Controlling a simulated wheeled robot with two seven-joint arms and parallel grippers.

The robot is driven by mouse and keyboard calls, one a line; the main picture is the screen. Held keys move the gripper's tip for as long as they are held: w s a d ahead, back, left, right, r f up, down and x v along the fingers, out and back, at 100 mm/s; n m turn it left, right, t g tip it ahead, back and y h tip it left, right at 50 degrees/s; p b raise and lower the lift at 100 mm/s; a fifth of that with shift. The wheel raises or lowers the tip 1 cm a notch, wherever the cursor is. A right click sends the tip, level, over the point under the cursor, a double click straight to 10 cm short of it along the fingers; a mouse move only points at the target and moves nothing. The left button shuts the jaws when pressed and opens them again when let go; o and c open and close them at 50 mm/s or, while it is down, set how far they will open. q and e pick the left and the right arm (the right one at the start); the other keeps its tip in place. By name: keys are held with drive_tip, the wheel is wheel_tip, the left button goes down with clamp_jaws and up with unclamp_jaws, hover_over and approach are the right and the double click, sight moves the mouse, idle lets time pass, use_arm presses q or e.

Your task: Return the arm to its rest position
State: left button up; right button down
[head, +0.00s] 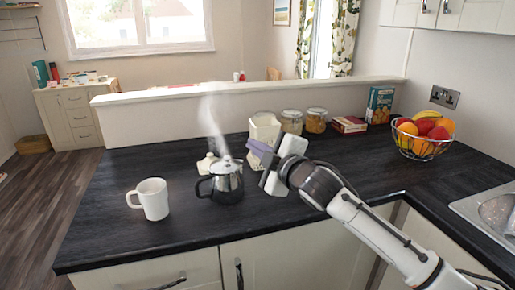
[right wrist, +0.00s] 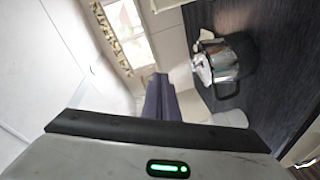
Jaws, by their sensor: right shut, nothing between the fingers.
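My right arm comes in from the lower right in the head view. Its gripper (head: 258,151) is held above the dark worktop, just right of a steaming metal pot with a black handle (head: 227,185). The gripper is shut, with nothing between its purple fingers. In the right wrist view the shut fingers (right wrist: 160,95) point away from the camera, and the pot (right wrist: 226,62) shows to their upper right, apart from them. My left gripper is not in view.
A white mug (head: 152,199) stands left of the pot. A cream container (head: 265,129), jars (head: 316,121), boxes (head: 380,104) and a fruit basket (head: 424,146) line the back of the worktop (head: 110,233). A sink (head: 492,212) is at the right. The front left worktop is clear.

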drive_tip(key=s+d+f+m+g+h, duration=0.25)
drive_tip(key=s+f+m, duration=0.25)
drive_tip(key=s+f, duration=0.55)
drive_tip(key=s+d+f+m+g+h, duration=0.1)
drive_tip(key=s+d+f+m+g, duration=0.25)
drive_tip(key=s+f, duration=0.75)
drive_tip(key=s+d+f+m+g+h, duration=0.1)
drive_tip(key=s+d+f+m+g, duration=0.15)
drive_tip(key=s+d+f, duration=0.4)
drive_tip(key=s+d+f+m+g+h, duration=0.1)
drive_tip(key=s+d+m, duration=0.2)
drive_tip(key=s, duration=0.7)
drive_tip(key=s+d+f+m+g+h, duration=0.2)
drive_tip(key=s+d+f, duration=0.15)
drive_tip(key=s, duration=0.55)
drive_tip(key=w+a+f+t+y, duration=0.1)
drive_tip(key=w+a+f+t, duration=0.1)
drive_tip(key=f, duration=0.3)
drive_tip(key=w+a+f+t+y, duration=0.1)
drive_tip(key=w+a+f+t, duration=0.1)
drive_tip(key=f, duration=0.4)
drive_tip(key=shift+a+f+t, duration=0.15)
drive_tip(key=shift+a+t, duration=0.2)
drive_tip(key=shift+t, duration=0.1)
